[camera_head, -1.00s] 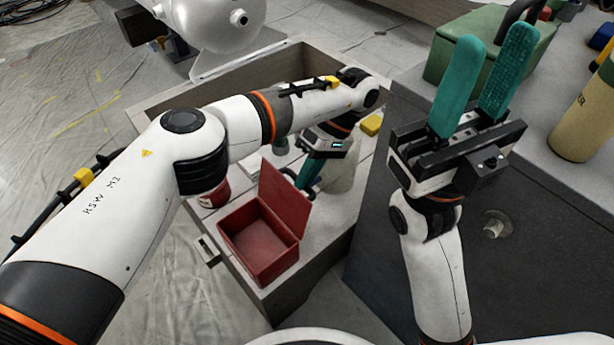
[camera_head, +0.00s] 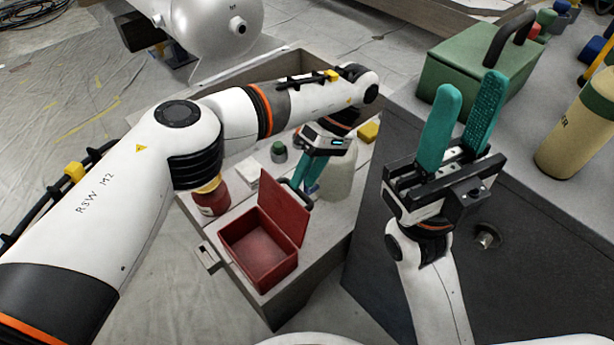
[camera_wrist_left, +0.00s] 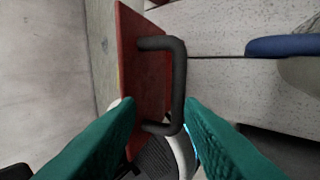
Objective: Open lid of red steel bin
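The red steel bin (camera_head: 258,262) sits on the grey wooden workbench-like box, its top open and inside empty. Its red lid (camera_head: 283,209) stands raised at the bin's right-hand back edge. My left gripper (camera_head: 303,188) is behind the lid, with its teal fingers pointing down beside it. In the left wrist view, the lid (camera_wrist_left: 143,65) carries a dark handle (camera_wrist_left: 178,80). The left fingertips (camera_wrist_left: 162,108) are apart, with the lower part of the handle between them; contact cannot be made out. My right gripper (camera_head: 462,115) is open and empty, fingers pointing up.
A red jar (camera_head: 210,200) stands left of the bin, and a pale container (camera_head: 340,180) is right of my left gripper. A yellow block (camera_head: 368,131) lies farther back. A green toolbox (camera_head: 470,75) and a cream cylinder (camera_head: 580,130) stand on the right-hand surface.

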